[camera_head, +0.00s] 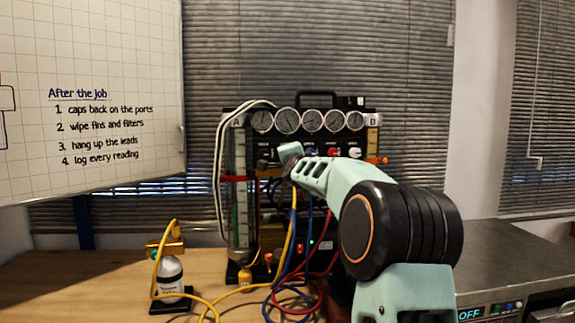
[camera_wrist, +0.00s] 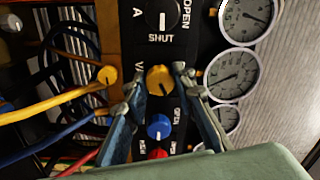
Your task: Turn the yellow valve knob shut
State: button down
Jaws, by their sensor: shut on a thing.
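The yellow valve knob (camera_wrist: 160,80) sits on the dark panel in the middle of the wrist view, with a dark pointer mark on its face. My gripper (camera_wrist: 157,77) has one finger on each side of it and is shut on it. In the head view my gripper (camera_head: 290,157) is at the front of the gauge rig (camera_head: 325,103), below the gauges. There my gripper and arm hide the yellow knob. The labels right by the yellow knob are partly covered by the fingers.
In the wrist view a large black knob (camera_wrist: 162,14) marked OPEN and SHUT lies above the yellow one. A blue knob (camera_wrist: 159,126) and a red knob (camera_wrist: 158,154) lie below. Yellow and blue hoses (camera_wrist: 50,101) run at left, gauges (camera_wrist: 232,74) at right.

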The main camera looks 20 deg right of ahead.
jog(key=m+b, duration=0.2)
jog(key=m, duration=0.3)
dwell(0.6)
jog(key=c, duration=1.6)
grip_release()
jog(key=v, duration=1.2)
